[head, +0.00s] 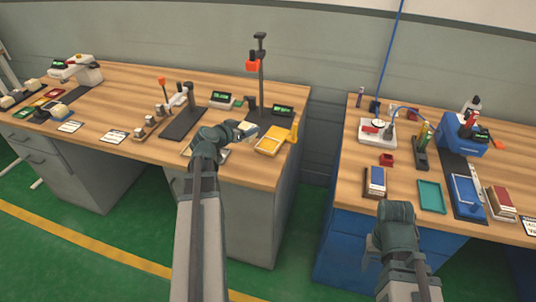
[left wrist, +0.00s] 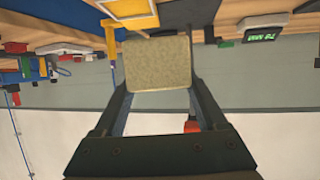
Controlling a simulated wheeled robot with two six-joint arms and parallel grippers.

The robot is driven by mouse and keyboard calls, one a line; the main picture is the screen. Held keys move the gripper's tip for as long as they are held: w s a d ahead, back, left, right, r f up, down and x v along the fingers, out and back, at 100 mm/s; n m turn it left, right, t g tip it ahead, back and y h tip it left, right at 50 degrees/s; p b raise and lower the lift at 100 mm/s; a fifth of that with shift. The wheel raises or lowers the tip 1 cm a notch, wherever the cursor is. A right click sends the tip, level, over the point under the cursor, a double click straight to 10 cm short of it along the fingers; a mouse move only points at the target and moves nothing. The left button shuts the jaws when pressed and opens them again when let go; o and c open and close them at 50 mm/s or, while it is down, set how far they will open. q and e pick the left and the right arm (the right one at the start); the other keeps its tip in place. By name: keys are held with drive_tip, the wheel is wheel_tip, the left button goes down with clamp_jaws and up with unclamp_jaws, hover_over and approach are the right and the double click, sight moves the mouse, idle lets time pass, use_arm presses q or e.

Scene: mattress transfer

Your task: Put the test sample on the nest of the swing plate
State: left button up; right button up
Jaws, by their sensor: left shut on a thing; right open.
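My left gripper (head: 240,131) is shut on the test sample, a beige, foam-like block (left wrist: 157,64). In the left wrist view the block sits between the two fingers. In the head view the sample is small and partly hidden by my wrist. A yellow plate with an upright yellow arm, which looks like the swing plate (head: 270,143), lies just right of the gripper near the bench's front edge. Its yellow frame also shows at the top of the left wrist view (left wrist: 128,8). The sample appears apart from it. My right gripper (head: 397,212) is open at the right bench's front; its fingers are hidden.
A black stand with an orange head (head: 253,65) rises behind the yellow plate. Small displays (head: 221,98) stand nearby. A floor gap separates the left bench from the right bench (head: 350,150), which holds a teal tray (head: 431,197) and a blue machine (head: 462,137).

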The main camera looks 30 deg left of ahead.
use_arm(q)
drive_tip(key=s+a+f+b, duration=0.2)
drive_tip(key=a+f, duration=0.1)
drive_tip(key=a, duration=0.5)
drive_tip(key=shift+y, duration=0.3)
drive_tip(key=w+d, duration=0.3)
drive_tip(key=d, duration=0.1)
drive_tip(key=w+d+b, duration=0.1)
drive_tip(key=w+d, duration=0.2)
drive_tip(key=d, duration=0.1)
drive_tip(key=w+d+f, duration=0.1)
drive_tip(key=w+d, duration=0.3)
drive_tip(key=shift+w+f, duration=0.1)
wheel_tip(320, 180, down, 4)
drive_tip(key=b, duration=0.4)
drive_tip(key=shift+n, duration=0.3)
drive_tip(key=shift+d+r, duration=0.1)
drive_tip(key=shift+r, duration=0.15)
use_arm(e)
wheel_tip(320, 180, down, 8)
use_arm(q)
drive_tip(key=shift+f, duration=0.1)
use_arm(e)
drive_tip(key=shift+f, duration=0.1)
